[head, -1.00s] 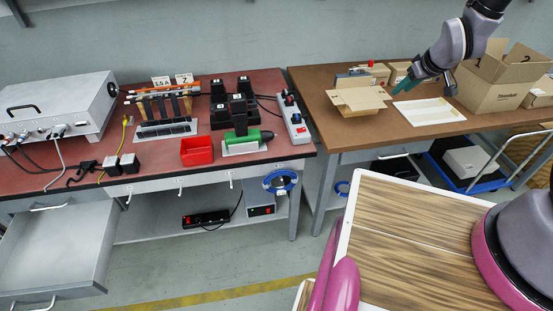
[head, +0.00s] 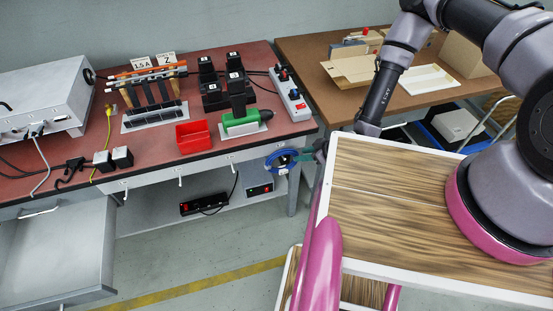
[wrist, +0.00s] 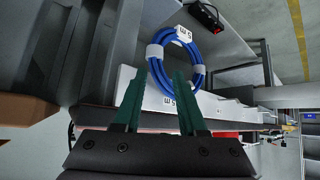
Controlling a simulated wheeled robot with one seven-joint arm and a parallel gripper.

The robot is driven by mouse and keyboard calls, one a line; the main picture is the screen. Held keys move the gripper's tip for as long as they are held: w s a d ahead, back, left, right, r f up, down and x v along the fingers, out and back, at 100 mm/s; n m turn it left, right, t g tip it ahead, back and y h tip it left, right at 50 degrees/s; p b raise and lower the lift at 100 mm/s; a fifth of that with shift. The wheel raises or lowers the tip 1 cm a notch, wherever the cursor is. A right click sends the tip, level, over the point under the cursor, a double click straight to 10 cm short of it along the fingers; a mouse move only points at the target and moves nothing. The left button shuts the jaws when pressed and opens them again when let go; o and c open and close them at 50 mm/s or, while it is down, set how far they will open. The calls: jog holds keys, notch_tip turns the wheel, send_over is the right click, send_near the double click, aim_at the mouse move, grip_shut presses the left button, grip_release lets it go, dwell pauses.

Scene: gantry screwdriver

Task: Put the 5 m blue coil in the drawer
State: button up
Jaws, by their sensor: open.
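The blue coil (head: 269,162) hangs at the right end of the red-topped bench's front. In the wrist view the blue coil (wrist: 195,56) is a ring with white bands and tags that appear to read 5 m. My gripper (wrist: 160,80) is open, its green fingertips pointing at the coil's near side. The fingers overlap the coil in that view; I cannot tell whether they touch it. In the head view my gripper (head: 312,153) is just right of the coil, partly hidden. The drawer (head: 60,262) at lower left is pulled out and looks empty.
The red-topped bench (head: 150,143) carries a red bin (head: 194,136), a green tool (head: 242,120) and a power strip (head: 292,95). A brown table (head: 315,60) stands to the right. Below the bench lies a black power strip (head: 204,203). The floor before the bench is clear.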

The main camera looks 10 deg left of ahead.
jog(key=x, duration=0.9)
jog(key=shift+w+f, duration=0.2)
jog(key=shift+f, duration=0.05)
jog(key=shift+d, duration=0.15)
jog(key=shift+c, duration=0.3)
grip_shut()
